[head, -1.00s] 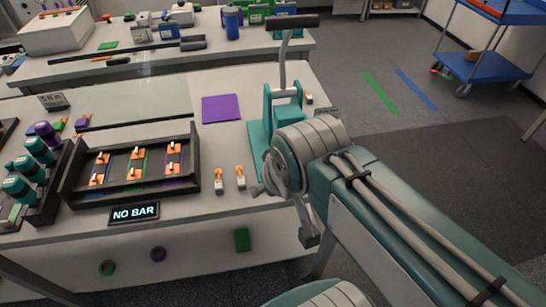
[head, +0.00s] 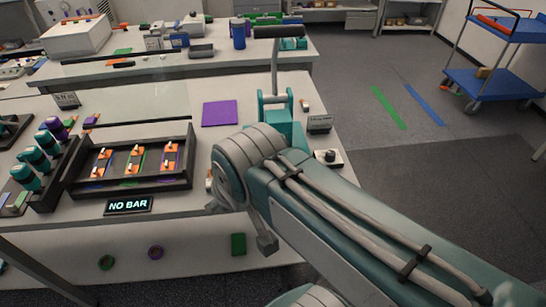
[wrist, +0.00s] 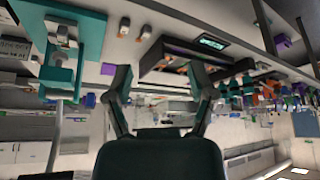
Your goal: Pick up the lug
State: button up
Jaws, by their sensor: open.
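Two small white-and-orange pieces, which look like lugs, lie on the bench; they show in the wrist view, one (wrist: 124,28) beside the other (wrist: 146,32). In the head view my arm hides most of them; only a sliver of one (head: 209,180) shows at its left edge. Similar orange-and-white pieces (head: 134,160) sit in the black tray (head: 186,183). My gripper (wrist: 161,74) is open and empty in the wrist view, its two fingers apart and clear of the pieces. The wrist picture appears upside down. In the head view my arm largely hides the gripper.
A teal lever press (head: 274,108) stands behind my arm, its handle rising high; it also shows in the wrist view (wrist: 62,60). A NO BAR display (head: 128,205) sits at the bench front. Teal cylinders (head: 30,172) stand left. The purple mat (head: 220,113) is bare.

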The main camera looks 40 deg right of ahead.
jog(key=w+d+f+m+g+h, duration=0.1)
jog(key=w+d+f+m, duration=0.1)
jog(key=w+d, duration=0.35)
jog(key=w+d+f+m+h, duration=0.1)
jog(key=w+d+f+m, duration=0.1)
jog(key=d, duration=0.7)
jog(key=w+d+f+m+g, duration=0.1)
jog(key=w+d+f+m, duration=0.2)
jog(key=d, duration=0.4)
jog(key=w+f, duration=0.1)
jog(key=f, duration=0.1)
jog(key=w+d+f, duration=0.1)
jog(key=w+f, duration=0.1)
jog(key=shift+n, duration=0.3)
jog(key=x, duration=0.4)
jog(key=shift+s+d+f, duration=0.15)
jog(key=shift+s+d, duration=0.15)
jog(key=shift+d, duration=0.05)
jog(key=shift+w+d+f, duration=0.15)
jog(key=shift+w+f, duration=0.05)
jog(key=shift+f, duration=0.35)
grip_shut()
